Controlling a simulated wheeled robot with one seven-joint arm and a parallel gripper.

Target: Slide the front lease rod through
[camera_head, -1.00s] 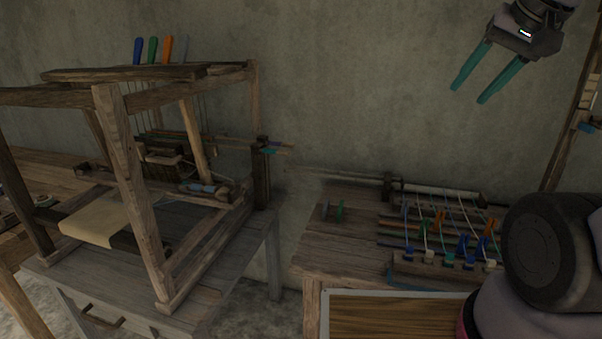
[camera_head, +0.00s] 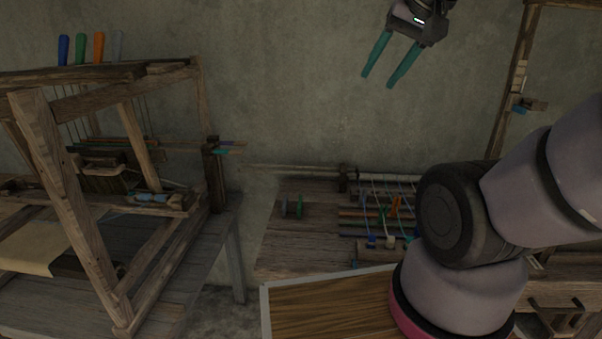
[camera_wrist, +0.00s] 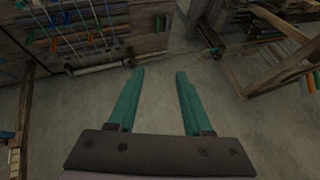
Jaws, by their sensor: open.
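The wooden loom (camera_head: 133,120) stands on a table at the left of the head view. Several thin rods (camera_head: 226,145) stick out past its right post, with coloured ends in teal and purple. I cannot tell which of them is the front lease rod. My gripper (camera_head: 379,80) is open and empty, with teal fingers pointing down, high before the wall and right of the loom. In the wrist view my gripper (camera_wrist: 160,72) has only floor or wall between its fingers. Part of the loom (camera_wrist: 280,50) shows at the upper right there, apart from the fingers.
A bench (camera_head: 285,240) right of the loom carries a warp rack with coloured threads and clips, partly hidden by my arm. A long pale bar (camera_head: 290,170) reaches left from it towards the loom. A wooden frame (camera_head: 515,90) stands at the right. A gap separates both tables.

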